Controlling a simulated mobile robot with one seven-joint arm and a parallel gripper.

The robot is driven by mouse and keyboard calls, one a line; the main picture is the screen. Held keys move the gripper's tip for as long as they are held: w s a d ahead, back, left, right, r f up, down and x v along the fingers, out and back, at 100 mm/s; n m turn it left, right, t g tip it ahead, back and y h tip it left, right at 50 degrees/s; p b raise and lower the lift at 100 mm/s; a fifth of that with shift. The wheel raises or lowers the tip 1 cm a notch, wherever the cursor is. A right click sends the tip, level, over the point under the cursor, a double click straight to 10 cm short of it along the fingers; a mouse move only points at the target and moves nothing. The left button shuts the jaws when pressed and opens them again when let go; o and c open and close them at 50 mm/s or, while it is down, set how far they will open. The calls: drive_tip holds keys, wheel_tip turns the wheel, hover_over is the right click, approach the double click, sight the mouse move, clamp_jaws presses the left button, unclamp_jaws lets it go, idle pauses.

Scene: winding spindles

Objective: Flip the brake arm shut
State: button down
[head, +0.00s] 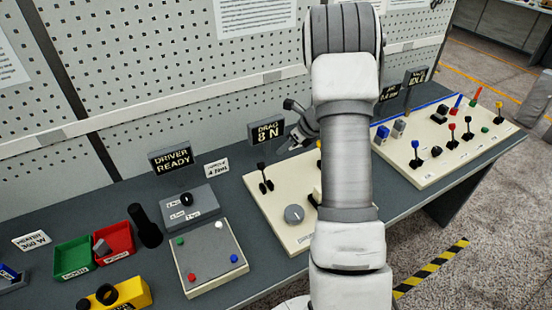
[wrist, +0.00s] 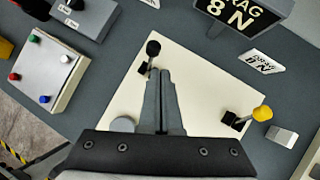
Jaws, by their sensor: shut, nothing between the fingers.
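A cream panel (head: 277,222) on the bench carries a black-knobbed lever (head: 262,173) and a grey round knob (head: 294,214). In the wrist view the black-knobbed lever (wrist: 152,49) stands at the panel's upper left, and a yellow-knobbed lever (wrist: 262,113) leans at its right. In the head view my arm mostly hides the yellow one. I cannot tell for sure which lever is the brake arm. My gripper (wrist: 160,72) is shut and empty above the panel. Its tips appear just below the black-knobbed lever in the wrist view; contact is unclear. It also shows in the head view (head: 282,151).
A "DRAG 8 N" sign (head: 266,131) stands behind the panel. To the left are a "DRIVER READY" sign (head: 171,159), a grey plate with coloured pegs (head: 208,262) and red and green bins (head: 75,257). Another lever panel (head: 440,160) lies to the right.

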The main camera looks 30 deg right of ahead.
drive_tip(key=r, duration=0.1)
drive_tip(key=d+r, duration=0.1)
drive_tip(key=r, duration=0.1)
drive_tip(key=d+r, duration=0.1)
drive_tip(key=r, duration=0.1)
drive_tip(key=shift+s+r, duration=0.2)
drive_tip(key=shift+s, duration=0.1)
drive_tip(key=s+a+r+n+g+b, duration=0.1)
drive_tip(key=s+a+r+n, duration=1)
drive_tip(key=a+r+n, duration=0.35)
drive_tip(key=s+a+r+n+h, duration=0.1)
drive_tip(key=s+a+n+h, duration=0.1)
drive_tip(key=s+n, duration=0.6)
drive_tip(key=s+a+r+n+t+h+b, duration=0.1)
drive_tip(key=s+a+n, duration=0.3)
drive_tip(key=s+n, duration=0.4)
drive_tip(key=shift+s+h, duration=0.5)
drive_tip(key=shift+s, duration=0.55)
